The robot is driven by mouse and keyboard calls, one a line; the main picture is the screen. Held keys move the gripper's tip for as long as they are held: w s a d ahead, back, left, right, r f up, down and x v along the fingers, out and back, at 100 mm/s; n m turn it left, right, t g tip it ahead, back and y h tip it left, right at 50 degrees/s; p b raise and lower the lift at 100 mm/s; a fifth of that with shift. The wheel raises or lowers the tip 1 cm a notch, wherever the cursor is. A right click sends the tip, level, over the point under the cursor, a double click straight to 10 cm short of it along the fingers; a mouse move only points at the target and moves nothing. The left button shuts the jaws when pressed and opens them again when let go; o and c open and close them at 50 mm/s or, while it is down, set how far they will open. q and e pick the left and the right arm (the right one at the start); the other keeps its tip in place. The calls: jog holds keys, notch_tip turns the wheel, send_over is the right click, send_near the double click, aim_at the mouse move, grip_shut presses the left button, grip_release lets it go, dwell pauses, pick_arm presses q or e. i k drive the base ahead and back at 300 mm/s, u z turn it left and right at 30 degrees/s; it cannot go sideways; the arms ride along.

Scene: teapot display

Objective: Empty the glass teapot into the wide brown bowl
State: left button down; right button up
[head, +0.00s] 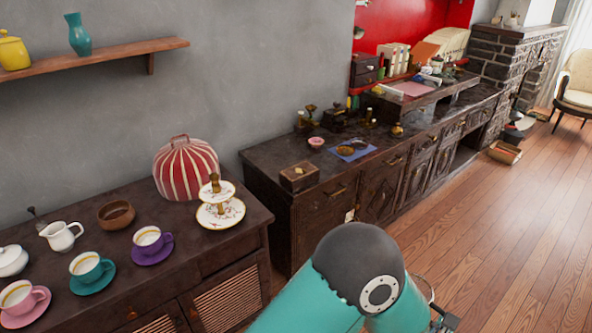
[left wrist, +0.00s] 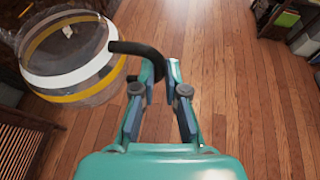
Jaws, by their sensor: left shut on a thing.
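The glass teapot (left wrist: 92,62) is clear with yellow and white bands and a black handle (left wrist: 138,48). It shows at the upper left of the left wrist view, over the wooden floor beside the dark cabinet. My left gripper (left wrist: 160,68) is shut on the handle. The wide brown bowl (head: 116,214) stands upright on the dark sideboard (head: 190,255), between a white creamer and a striped tea cosy. My right gripper is not identifiable in either view.
On the sideboard are the creamer (head: 61,236), purple cup (head: 152,241), teal cup (head: 90,268), pink cup (head: 22,299), striped cosy (head: 186,168) and tiered stand (head: 220,212). A longer cabinet (head: 330,205) stands to the right. The floor (head: 500,240) is open.

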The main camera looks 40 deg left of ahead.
aim_at(116, 215)
jog(key=z, duration=0.15)
jog(key=k, duration=1.65)
jog(key=u, duration=1)
jog(key=i, duration=0.85)
jog(key=u, duration=0.3)
